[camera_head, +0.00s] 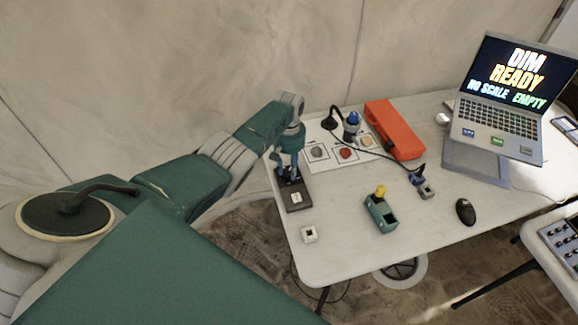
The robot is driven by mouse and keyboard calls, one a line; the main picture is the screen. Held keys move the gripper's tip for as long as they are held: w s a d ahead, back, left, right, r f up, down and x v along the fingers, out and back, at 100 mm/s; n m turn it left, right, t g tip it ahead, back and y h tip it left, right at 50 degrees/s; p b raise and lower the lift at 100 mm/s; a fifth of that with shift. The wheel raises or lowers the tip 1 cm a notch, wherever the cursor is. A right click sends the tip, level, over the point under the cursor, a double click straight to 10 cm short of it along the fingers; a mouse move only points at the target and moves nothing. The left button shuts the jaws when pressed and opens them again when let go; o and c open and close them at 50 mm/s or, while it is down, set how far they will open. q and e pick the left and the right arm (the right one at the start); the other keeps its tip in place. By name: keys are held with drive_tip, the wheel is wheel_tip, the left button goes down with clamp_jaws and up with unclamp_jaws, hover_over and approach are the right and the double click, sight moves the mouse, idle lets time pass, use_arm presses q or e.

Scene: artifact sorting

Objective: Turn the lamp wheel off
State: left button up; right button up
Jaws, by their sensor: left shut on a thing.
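My left gripper (286,174) reaches down at the near left of the table, over the far end of a small dark box (299,206) with a white label. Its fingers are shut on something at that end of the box. The fingers hide it, and I cannot tell for certain that it is the lamp wheel. A black lamp-like stand (331,121) with a bent arm stands at the back of the white mat. The laptop (501,112) at the right reads "DIM READY" and "NO SCALE EMPTY". My right gripper is not in view.
The white mat (334,157) holds several stones and a blue-topped item (351,124). An orange case (394,130) lies beside it. A green device (380,213), a small white block (309,234) and a black mouse (465,211) are nearer. The table's front middle is mostly clear.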

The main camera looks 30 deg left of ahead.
use_arm(q)
drive_tip(key=n, duration=0.4)
drive_tip(key=n+p, duration=0.1)
drive_tip(key=n, duration=0.1)
drive_tip(key=shift+w+a+r, duration=0.25)
drive_tip(key=shift+r, duration=0.05)
drive_tip(key=n, duration=0.6)
drive_tip(key=shift+a+p, duration=0.1)
drive_tip(key=shift+p, duration=0.25)
drive_tip(key=shift+n, duration=0.3)
drive_tip(key=o, duration=1)
drive_tip(key=shift+c, duration=0.2)
drive_tip(key=shift+o, duration=0.9)
drive_tip(key=shift+s, duration=0.1)
drive_tip(key=shift+s+f, duration=0.15)
